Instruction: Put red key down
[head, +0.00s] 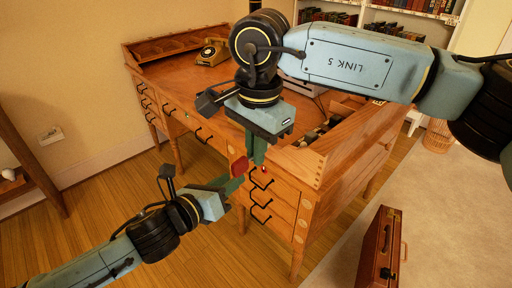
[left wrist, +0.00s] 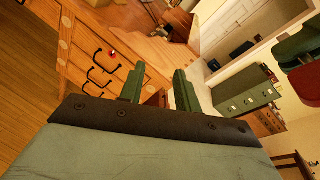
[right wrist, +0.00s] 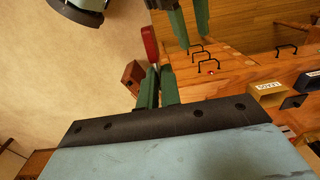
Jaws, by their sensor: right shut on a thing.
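The red key (head: 238,167) is in my right gripper (head: 257,148), held in the air in front of the desk's drawer front. It shows as a flat red piece sticking out past the closed fingers (right wrist: 155,88) in the right wrist view (right wrist: 150,42). The red key (left wrist: 305,80) also shows at the right edge of the left wrist view, beside the right gripper's green finger. My left gripper (head: 230,184) is just below and left of the key; its fingers (left wrist: 158,88) are apart with nothing between them.
The wooden desk (head: 190,92) has drawers with black handles and a small red spot (head: 264,169) on the drawer front. A telephone (head: 212,52) stands on its far part. A brown case (head: 380,245) stands on the pale rug at right. Wooden floor is clear at left.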

